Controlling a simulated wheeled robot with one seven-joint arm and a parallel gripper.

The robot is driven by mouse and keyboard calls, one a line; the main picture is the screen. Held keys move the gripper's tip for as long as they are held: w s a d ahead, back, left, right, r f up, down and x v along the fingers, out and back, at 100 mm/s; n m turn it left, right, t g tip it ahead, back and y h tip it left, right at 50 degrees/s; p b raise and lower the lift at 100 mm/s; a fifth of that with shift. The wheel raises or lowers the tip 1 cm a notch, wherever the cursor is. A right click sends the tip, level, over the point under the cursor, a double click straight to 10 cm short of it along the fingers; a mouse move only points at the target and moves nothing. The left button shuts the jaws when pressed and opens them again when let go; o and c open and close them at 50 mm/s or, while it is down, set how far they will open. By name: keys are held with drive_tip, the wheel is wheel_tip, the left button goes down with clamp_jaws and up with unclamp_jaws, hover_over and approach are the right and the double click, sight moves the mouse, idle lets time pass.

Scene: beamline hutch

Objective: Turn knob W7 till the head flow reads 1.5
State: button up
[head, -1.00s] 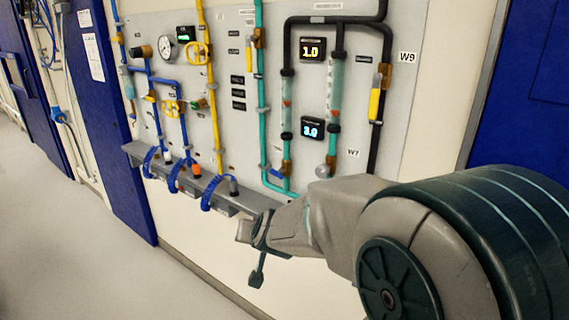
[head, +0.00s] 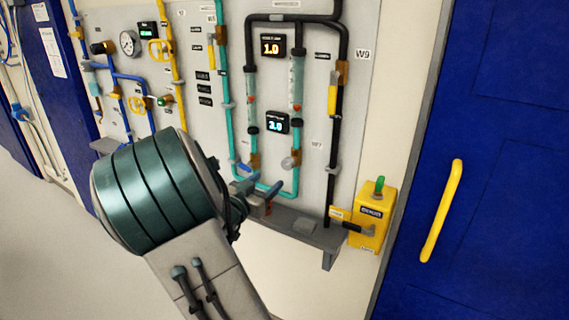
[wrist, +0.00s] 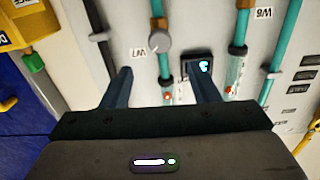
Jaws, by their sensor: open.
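Knob W7 (head: 288,163) is a small round grey knob low on the panel, at the foot of the right teal flow tube. In the wrist view the knob (wrist: 160,41) shows beyond my fingertips, roughly centred between them, with an upside-down W7 label beside it. My gripper (head: 258,190) is open and empty, below and left of the knob in the head view; it also shows in the wrist view (wrist: 162,85). The upper display (head: 271,47) reads 1.0 in orange. The lower display (head: 277,123) shows blue-white digits, blurred, perhaps 2.0 or 3.0. Their captions are too small to read.
A grey ledge (head: 290,222) runs under the panel. A yellow box (head: 372,215) with a green top stands at its right end. A blue door (head: 490,150) with a yellow handle is at the right. Black, teal and yellow pipes crowd the panel. Open floor lies left.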

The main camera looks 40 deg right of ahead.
sight(285, 166)
drive_tip(key=p+x, duration=0.1)
drive_tip(key=x, duration=1)
drive_tip(key=shift+w+d+p, duration=0.15)
drive_tip(key=shift+d+p, duration=0.15)
drive_tip(key=shift+p, duration=0.1)
drive_tip(key=shift+c, duration=0.3)
drive_tip(key=c, duration=0.9)
